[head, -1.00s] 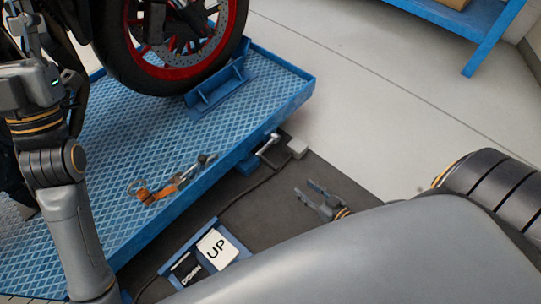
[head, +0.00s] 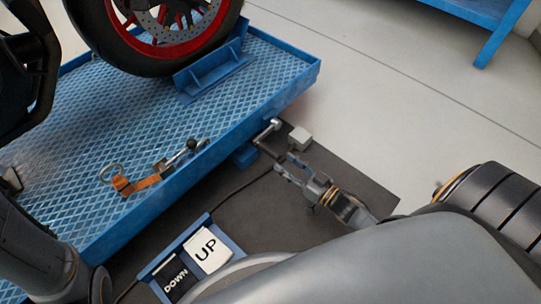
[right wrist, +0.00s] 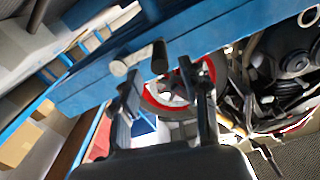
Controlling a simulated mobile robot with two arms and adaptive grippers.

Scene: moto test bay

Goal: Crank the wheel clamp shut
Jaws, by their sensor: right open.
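The crank handle (head: 268,131) is a grey metal bar on the side edge of the blue lift platform (head: 215,150). The wheel clamp (head: 213,72) is blue and sits on the platform against the red-rimmed front wheel (head: 165,45). My right gripper (head: 285,164) is open and empty, just short of the crank and apart from it. In the right wrist view the crank's grey grip (right wrist: 138,59) shows beyond the open fingers (right wrist: 165,78), nearer the left one. My left gripper is out of view; only part of that arm shows at lower left.
A pedal box with UP and DOWN pads (head: 190,262) stands on the dark mat (head: 330,165). An orange strap with metal fittings (head: 150,180) lies on the platform.

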